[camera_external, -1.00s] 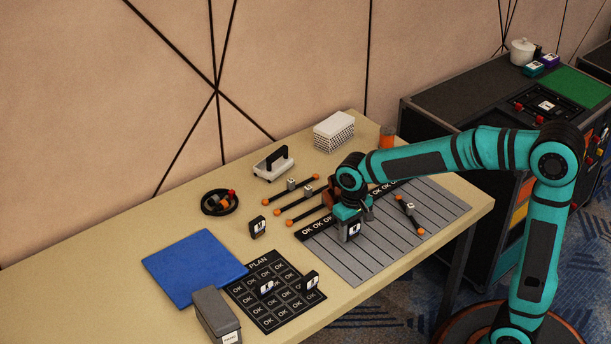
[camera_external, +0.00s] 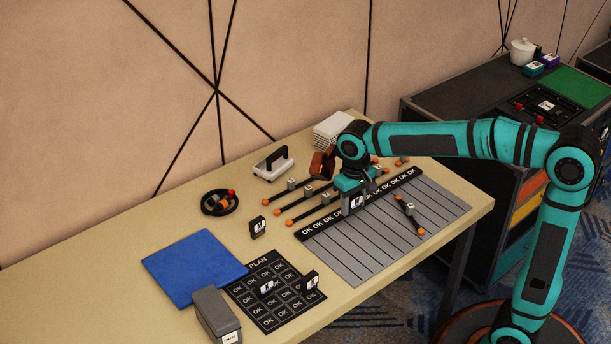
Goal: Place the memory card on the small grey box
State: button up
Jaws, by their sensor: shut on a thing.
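My gripper (camera_external: 352,196) is above the striped grey mat, shut on a small black memory card (camera_external: 357,203) with a white label. The card appears upright and clear of the mat; the jaws hide part of it. The small grey box (camera_external: 214,313) stands at the front left of the table, dark grey with a white label on its end. My gripper is far to the right of it and farther back.
Similar black cards stand on the table (camera_external: 258,227) and on the black PLAN sheet (camera_external: 251,287). A blue mat (camera_external: 193,267) lies beside the grey box. Orange-tipped rods (camera_external: 295,209) lie left of my gripper.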

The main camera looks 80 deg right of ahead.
jog(key=w+a+r, duration=0.4)
jog(key=w+a, duration=0.3)
jog(key=w, duration=0.5)
notch_tip(320, 180, up, 5)
send_over(214, 305)
jog(key=shift+f, duration=4.6)
jog(key=shift+f, duration=0.1)
jog(key=o, duration=1)
notch_tip(214, 305, up, 12)
jog(key=shift+r, duration=0.1)
